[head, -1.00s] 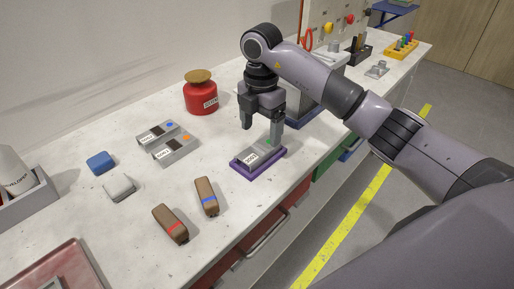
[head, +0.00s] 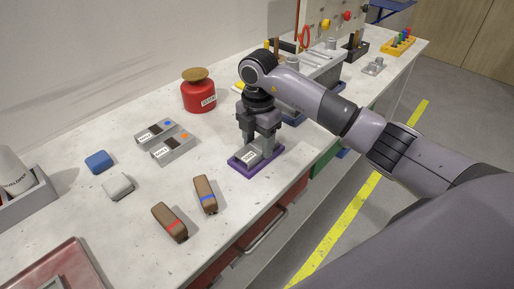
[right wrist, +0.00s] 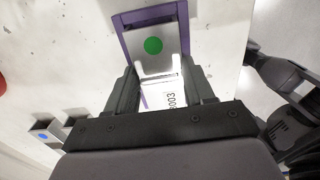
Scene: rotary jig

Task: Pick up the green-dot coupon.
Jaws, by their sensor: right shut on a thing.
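The green-dot coupon (head: 249,158) is a grey block with a white label, in a purple tray (head: 238,169) at the middle of the bench. In the right wrist view its green dot (right wrist: 153,45) shows clearly, and the purple tray's rim (right wrist: 127,38) surrounds its far end. My right gripper (head: 262,147) points down over the tray and is shut on the coupon, one finger on each side. The coupon appears still seated in the tray. In the head view the gripper hides the dot.
Two grey blocks with blue (head: 155,131) and orange (head: 173,148) dots lie left of the tray. A red jar (head: 198,97) stands behind. Brown blocks with blue (head: 205,195) and red (head: 170,222) bands lie in front. Grey equipment (head: 318,68) stands behind my right arm.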

